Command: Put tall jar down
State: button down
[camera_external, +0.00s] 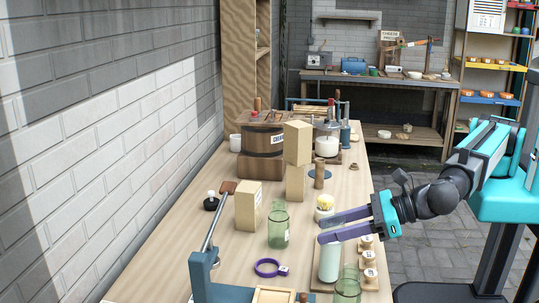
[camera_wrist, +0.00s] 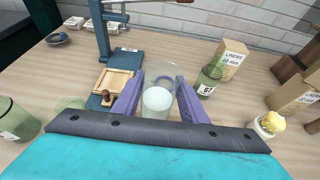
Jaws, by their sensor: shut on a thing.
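My gripper (camera_external: 322,228) reaches in from the right, low over the front part of the bench. Its two purple fingers are shut on a tall clear jar with pale white-green contents (camera_external: 329,264). In the wrist view the tall jar (camera_wrist: 158,98) stands upright between the fingers of my gripper (camera_wrist: 156,84). Its base is partly hidden, and I cannot tell whether it touches the bench top.
A labelled green jar (camera_external: 279,232) stands left of the tall jar. Another green jar (camera_external: 348,287) is close in front, and wooden stamps (camera_external: 368,258) are to the right. A purple ring (camera_external: 266,268) lies on bare bench. A yellow-topped pot (camera_external: 325,206) stands behind.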

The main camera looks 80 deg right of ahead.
jog(key=shift+f, duration=0.1)
jog(key=c, duration=1.1)
grip_release()
jog(key=shift+r, duration=0.2)
jog(key=b+v, duration=0.2)
jog(key=v, duration=1)
